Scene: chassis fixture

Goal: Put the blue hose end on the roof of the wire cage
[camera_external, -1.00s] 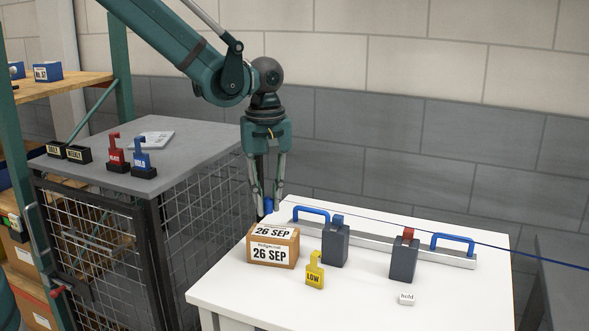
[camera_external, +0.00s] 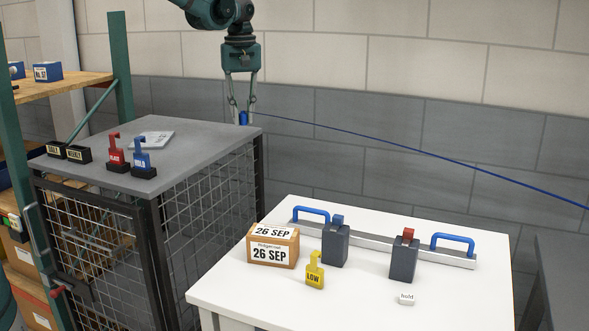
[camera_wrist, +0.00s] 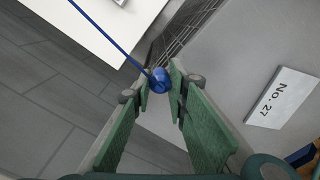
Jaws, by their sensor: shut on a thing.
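My gripper (camera_external: 241,112) is shut on the blue hose end (camera_external: 243,118) and holds it in the air. In the outside view it shows at the back right corner of the wire cage (camera_external: 205,195), around the height of its grey roof (camera_external: 205,137). The blue hose (camera_external: 420,152) runs from it to the right, up off the white table. In the wrist view the hose end (camera_wrist: 160,80) sits between my fingertips, beside the edge of the grey roof (camera_wrist: 225,75). I cannot tell whether it is over the roof.
The white table (camera_external: 370,300) carries a box (camera_external: 273,247), a yellow tag (camera_external: 314,270) and dark blocks. The roof's right part is clear.

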